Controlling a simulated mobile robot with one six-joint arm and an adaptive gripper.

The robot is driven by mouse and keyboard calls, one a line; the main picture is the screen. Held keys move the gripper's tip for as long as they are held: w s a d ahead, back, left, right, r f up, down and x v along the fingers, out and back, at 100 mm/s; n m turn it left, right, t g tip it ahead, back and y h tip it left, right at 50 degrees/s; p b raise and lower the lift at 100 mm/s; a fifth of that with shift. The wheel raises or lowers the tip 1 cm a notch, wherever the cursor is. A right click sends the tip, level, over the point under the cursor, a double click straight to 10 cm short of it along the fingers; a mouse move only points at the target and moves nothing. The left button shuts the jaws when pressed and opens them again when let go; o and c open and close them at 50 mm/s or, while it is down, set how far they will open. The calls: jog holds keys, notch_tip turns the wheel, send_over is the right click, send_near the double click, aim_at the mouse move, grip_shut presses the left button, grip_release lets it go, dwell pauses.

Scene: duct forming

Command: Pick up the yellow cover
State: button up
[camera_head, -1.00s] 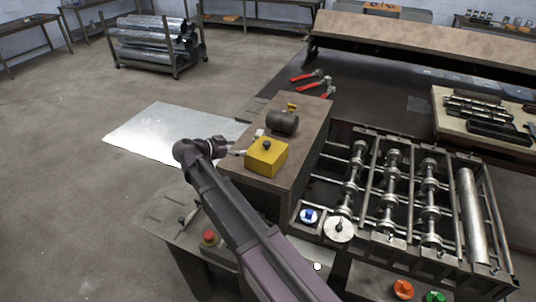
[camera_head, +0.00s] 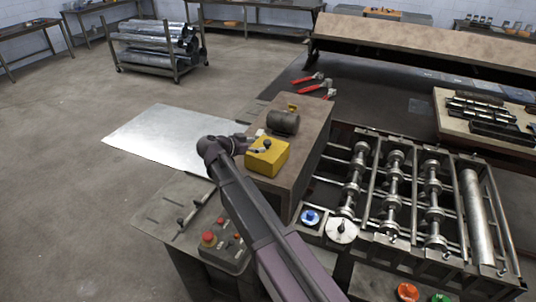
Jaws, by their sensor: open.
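The yellow cover (camera_head: 270,161) is a box-shaped piece with a dark knob on top. It sits on the brown block-shaped housing (camera_head: 302,166), near its front left end. My gripper (camera_head: 267,147) is open, with its fingertips at the top of the cover, close around the knob. Whether the fingers touch the knob cannot be told. My wrist hides part of the housing's left edge.
A dark cylindrical motor (camera_head: 283,122) stands on the housing just behind the cover. Rows of metal rollers (camera_head: 395,190) lie to the right. A control panel (camera_head: 224,243) with a red button is at front left. Red-handled tools (camera_head: 312,84) lie behind. A metal sheet (camera_head: 165,137) lies at left.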

aim_at(264, 143)
jog(key=shift+r+b+x, duration=0.15)
jog(key=shift+b+x, duration=0.2)
jog(key=shift+x, duration=0.95)
jog(key=shift+r+b+x, duration=0.1)
jog(key=shift+b+x, duration=0.25)
jog(key=shift+x, duration=0.95)
jog(key=shift+d, duration=0.15)
grip_shut()
